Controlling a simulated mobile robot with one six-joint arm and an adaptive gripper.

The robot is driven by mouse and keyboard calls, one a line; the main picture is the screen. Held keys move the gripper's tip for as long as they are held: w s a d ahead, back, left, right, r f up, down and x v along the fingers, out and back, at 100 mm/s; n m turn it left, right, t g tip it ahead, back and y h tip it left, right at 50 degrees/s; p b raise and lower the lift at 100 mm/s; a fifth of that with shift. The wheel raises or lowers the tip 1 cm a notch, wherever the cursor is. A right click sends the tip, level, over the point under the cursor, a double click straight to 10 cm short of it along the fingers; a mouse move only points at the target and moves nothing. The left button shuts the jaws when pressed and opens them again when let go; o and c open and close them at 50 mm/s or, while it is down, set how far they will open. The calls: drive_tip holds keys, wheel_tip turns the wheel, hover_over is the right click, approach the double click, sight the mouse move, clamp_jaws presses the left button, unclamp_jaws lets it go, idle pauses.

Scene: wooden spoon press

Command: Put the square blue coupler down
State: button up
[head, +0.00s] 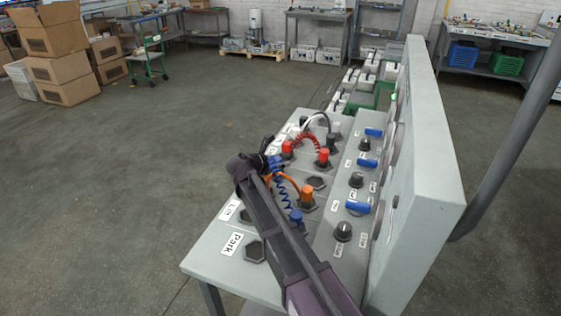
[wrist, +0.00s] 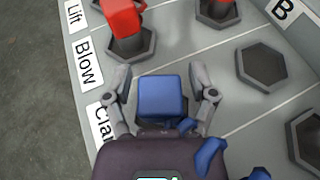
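The square blue coupler (wrist: 160,97) is between the two fingers of my gripper (wrist: 162,80) in the wrist view. A narrow gap shows on each side of it, so the fingers look open around it. A dark socket edge shows just below it, beside the partly hidden "Cla..." label (wrist: 104,122); I cannot tell whether it is fully seated. In the head view my gripper (head: 268,164) is low over the left part of the panel, largely hiding the coupler. A coiled blue cable (head: 284,188) runs from there to a blue plug (head: 296,215).
A red coupler (wrist: 122,20) stands in the "Blow" row socket. Orange (head: 306,193) and red (head: 323,156) plugs with cables are close by. Empty hexagonal sockets (wrist: 263,64) lie to the right. An upright grey panel (head: 425,180) borders the right side.

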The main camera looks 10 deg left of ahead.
idle(0.4)
drive_tip(key=shift+r, duration=0.2)
drive_tip(key=p+v, duration=0.5)
drive_tip(key=v, duration=0.7)
idle(1.4)
drive_tip(key=shift+c, duration=1.1)
drive_tip(key=shift+s, duration=0.1)
